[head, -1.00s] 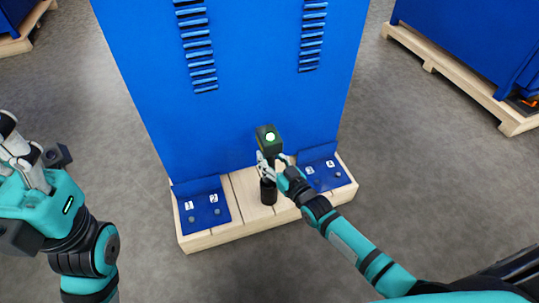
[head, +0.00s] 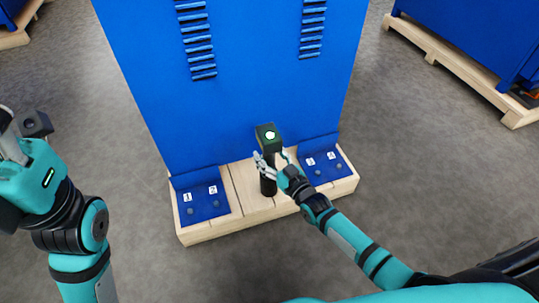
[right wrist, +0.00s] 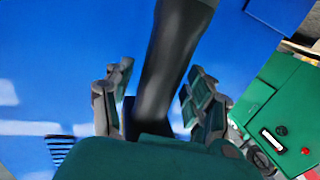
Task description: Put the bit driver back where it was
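The bit driver (head: 268,137) is a dark tool with a boxy head, a lit green-white spot on top and a black cylindrical handle. It stands upright on the middle of the wooden base, between two blue pads. My right gripper (head: 270,163) is around the handle, below the head, with its fingers spread. In the right wrist view the black handle (right wrist: 168,75) passes between the open fingers (right wrist: 155,100), with a gap on the left; contact on the right is unclear. My left gripper (head: 14,135) is at the left edge, partly cut off, away from the tool.
A tall blue panel (head: 240,85) with two slotted rows stands behind the tool. The left blue pad (head: 200,203) carries labels 1 and 2; the right pad (head: 325,163) carries two labels. A pallet with a blue unit (head: 480,35) stands right. Grey floor (head: 420,180) is clear.

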